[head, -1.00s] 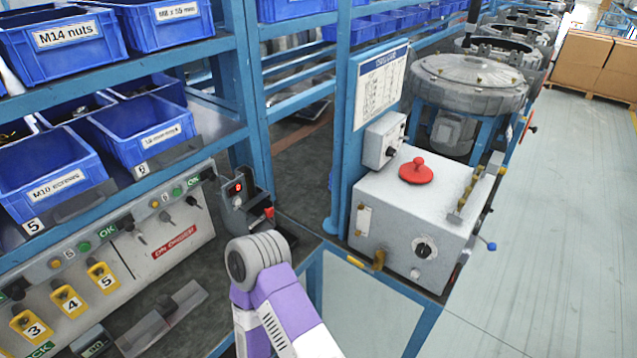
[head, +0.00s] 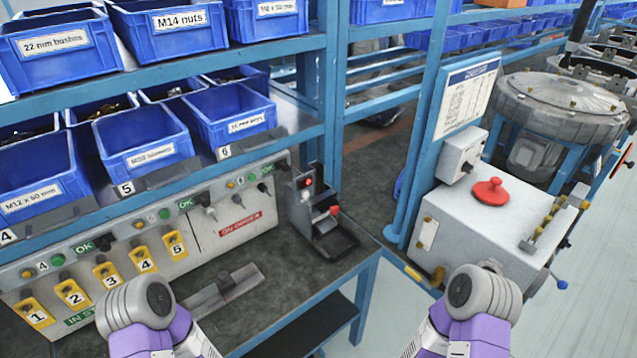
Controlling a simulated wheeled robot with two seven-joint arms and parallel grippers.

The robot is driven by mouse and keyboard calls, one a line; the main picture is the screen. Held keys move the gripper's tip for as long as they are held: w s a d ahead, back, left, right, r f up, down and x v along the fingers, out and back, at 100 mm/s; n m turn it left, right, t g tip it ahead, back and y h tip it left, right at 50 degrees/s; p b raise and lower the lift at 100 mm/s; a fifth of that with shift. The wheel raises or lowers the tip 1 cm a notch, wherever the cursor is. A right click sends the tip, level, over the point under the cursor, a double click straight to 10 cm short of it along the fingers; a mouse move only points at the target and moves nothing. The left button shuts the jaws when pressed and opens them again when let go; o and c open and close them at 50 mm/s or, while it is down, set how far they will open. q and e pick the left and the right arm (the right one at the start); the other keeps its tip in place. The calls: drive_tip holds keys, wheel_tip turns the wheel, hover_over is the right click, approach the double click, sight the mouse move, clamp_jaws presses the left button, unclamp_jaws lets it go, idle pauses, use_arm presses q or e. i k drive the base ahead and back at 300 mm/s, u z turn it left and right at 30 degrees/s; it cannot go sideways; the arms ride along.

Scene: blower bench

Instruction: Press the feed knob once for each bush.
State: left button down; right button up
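No part is labelled as the feed knob. A red mushroom-shaped knob (head: 491,191) sits on top of a pale metal box (head: 470,232) at the right. A small dark device (head: 318,222) with a red-tipped part (head: 334,210) stands on the bench near the middle. A blue bin labelled 22 mm bushes (head: 52,46) is on the upper shelf at far left; its contents are hidden. Two of my purple and grey arm links show at the bottom, left and right. No fingers of either gripper show, and nothing is seen touching the knob.
A sloped panel (head: 215,236) with yellow numbered tags runs along the bench at left. Blue bins (head: 148,148) fill the lower shelf above it. A blue post (head: 425,140) carries a chart (head: 465,98). A round machine (head: 560,98) stands behind the box. Floor at lower right is clear.

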sight(330, 203)
drive_tip(key=z, duration=1.15)
drive_tip(key=i, duration=0.65)
drive_tip(key=u, duration=2.2)
